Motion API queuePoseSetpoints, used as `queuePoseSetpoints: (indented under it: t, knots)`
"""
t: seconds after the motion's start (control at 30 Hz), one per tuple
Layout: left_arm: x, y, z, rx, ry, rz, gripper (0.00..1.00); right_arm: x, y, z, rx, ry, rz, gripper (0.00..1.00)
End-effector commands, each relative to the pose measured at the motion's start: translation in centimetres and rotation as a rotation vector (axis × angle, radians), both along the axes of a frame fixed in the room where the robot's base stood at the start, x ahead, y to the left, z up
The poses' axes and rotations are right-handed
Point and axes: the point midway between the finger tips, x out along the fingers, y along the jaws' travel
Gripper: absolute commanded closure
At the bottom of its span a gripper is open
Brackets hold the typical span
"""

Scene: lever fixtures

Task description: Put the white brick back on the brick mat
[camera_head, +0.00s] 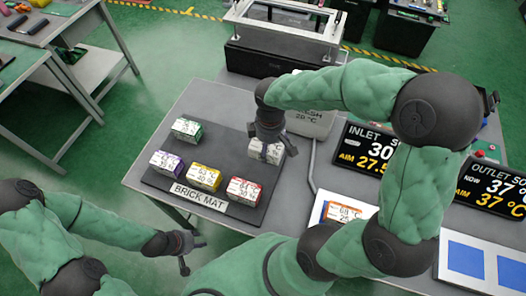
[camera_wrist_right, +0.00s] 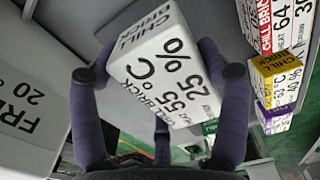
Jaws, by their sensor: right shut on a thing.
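My right gripper (camera_head: 268,135) is shut on the white brick (camera_head: 264,153), over the far right part of the brick mat (camera_head: 233,212). In the right wrist view the white brick (camera_wrist_right: 165,65) sits between the two fingers, its printed face reading 55 °C and 25%. I cannot tell whether the brick touches the mat. On the mat stand a green brick (camera_head: 187,130), a purple brick (camera_head: 166,162), a yellow brick (camera_head: 204,178) and a red brick (camera_head: 244,190). My left gripper (camera_head: 192,254) is open and empty, off the table's near edge.
A white box marked 20 °C (camera_head: 314,122) stands just right of the held brick. An orange-marked brick (camera_head: 346,213) is on a white card. Inlet (camera_head: 365,150) and outlet (camera_head: 490,190) displays stand at the right. A blue-square card (camera_head: 482,264) lies near right.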

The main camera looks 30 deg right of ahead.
Motion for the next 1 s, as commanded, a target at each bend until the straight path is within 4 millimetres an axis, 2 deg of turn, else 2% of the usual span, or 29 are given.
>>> queuePoseSetpoints:
  t: [0.03,0.1,0.23,0.47,0.7,1.0]
  knots:
    - [0.0,0.0,-0.7,0.000,0.000,0.000,0.60,0.7,0.0,-1.2,0.000,0.001,-0.001,0.76]
    - [0.0,0.0,-1.1,0.000,0.000,0.000,0.60,1.5,0.0,-2.1,0.001,0.001,-0.001,0.76]
    - [0.0,0.0,-1.5,0.000,0.000,0.000,0.60,2.5,0.0,-3.1,0.001,-0.001,-0.002,0.76]
    - [0.0,0.0,-1.9,0.000,0.000,0.000,0.60,3.4,0.0,-4.1,0.001,-0.001,-0.001,0.76]
    - [0.0,0.0,-3.1,0.000,0.000,0.000,0.60,3.6,0.0,-7.3,0.001,-0.001,0.000,0.76]
    - [0.0,0.0,-3.0,0.000,0.000,0.000,0.60,3.6,0.0,-7.3,0.001,-0.002,-0.001,0.76]
